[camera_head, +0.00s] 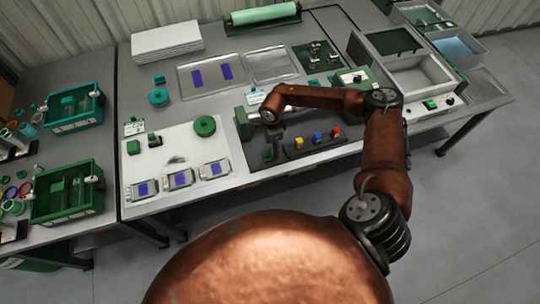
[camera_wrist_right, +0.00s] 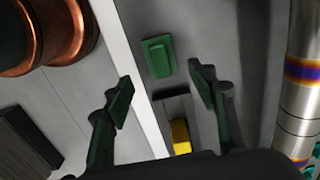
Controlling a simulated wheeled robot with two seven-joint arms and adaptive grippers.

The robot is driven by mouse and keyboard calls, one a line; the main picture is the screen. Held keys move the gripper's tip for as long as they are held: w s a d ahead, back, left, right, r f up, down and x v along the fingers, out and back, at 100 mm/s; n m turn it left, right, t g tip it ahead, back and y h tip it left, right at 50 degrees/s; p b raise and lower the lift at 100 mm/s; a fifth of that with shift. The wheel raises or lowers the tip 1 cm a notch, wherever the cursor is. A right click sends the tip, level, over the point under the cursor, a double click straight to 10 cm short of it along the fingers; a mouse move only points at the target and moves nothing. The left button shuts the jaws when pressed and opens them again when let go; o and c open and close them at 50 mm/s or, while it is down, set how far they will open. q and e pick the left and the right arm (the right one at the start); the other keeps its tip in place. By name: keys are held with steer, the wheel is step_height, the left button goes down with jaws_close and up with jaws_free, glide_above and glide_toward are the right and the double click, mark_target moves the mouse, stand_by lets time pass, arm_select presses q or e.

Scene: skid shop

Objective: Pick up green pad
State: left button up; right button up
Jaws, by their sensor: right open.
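A small green pad (camera_wrist_right: 157,57) lies on a grey surface in the right wrist view. It is a rectangle with a raised, lighter middle. My right gripper (camera_wrist_right: 162,90) is open, with its dark green fingers apart and nothing held between them. The pad shows just past the gap between the fingertips, apart from both. In the head view my right gripper (camera_head: 272,143) points down over the dark panel at the bench's middle; a small green piece (camera_head: 268,155) shows by its tip, probably the same pad. My left gripper is not in view.
Yellow, blue and red blocks (camera_head: 318,138) sit on a dark strip right of the gripper. A white board (camera_head: 185,160) with green parts lies to the left. A green-bodied device (camera_head: 243,125) stands beside the gripper. Green bins (camera_head: 65,192) stand further left.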

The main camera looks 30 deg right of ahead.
mark_target(270, 152)
steer(key=f, duration=0.6)
steer(key=shift+w+a, duration=0.25)
steer(key=shift+a, duration=0.1)
steer(key=shift+c, duration=0.2)
steer(key=c, duration=1.2)
